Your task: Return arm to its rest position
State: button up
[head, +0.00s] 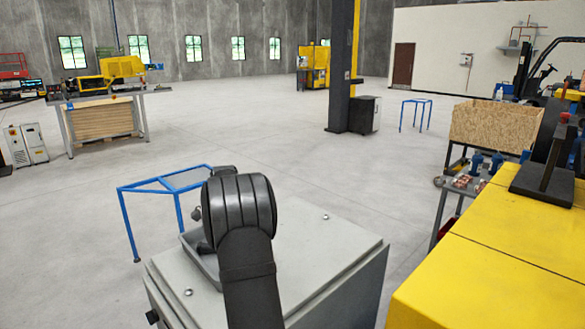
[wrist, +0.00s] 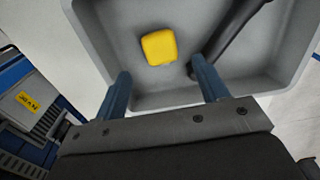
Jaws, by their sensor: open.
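My gripper (wrist: 161,68) shows in the wrist view with its two blue fingers spread apart and nothing between them. Below it is a grey tray (wrist: 105,45) holding a yellow rounded block (wrist: 159,47) and a long dark bar (wrist: 236,38). The block appears just beyond the fingertips, and I cannot tell how far below them it is. In the head view, my dark arm rises in front of the grey cabinet (head: 325,240). It hides most of the tray (head: 196,250) on the cabinet top and my gripper.
A blue-framed stand (head: 150,187) is behind and left of the cabinet. A yellow surface (head: 500,275) fills the right foreground. Beside it is a cart with copper-coloured pieces (head: 465,182), near a wooden crate (head: 495,125). Open floor (head: 290,150) lies behind the cabinet.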

notch_tip(320, 180, down, 7)
jog(key=shift+r, duration=2.35)
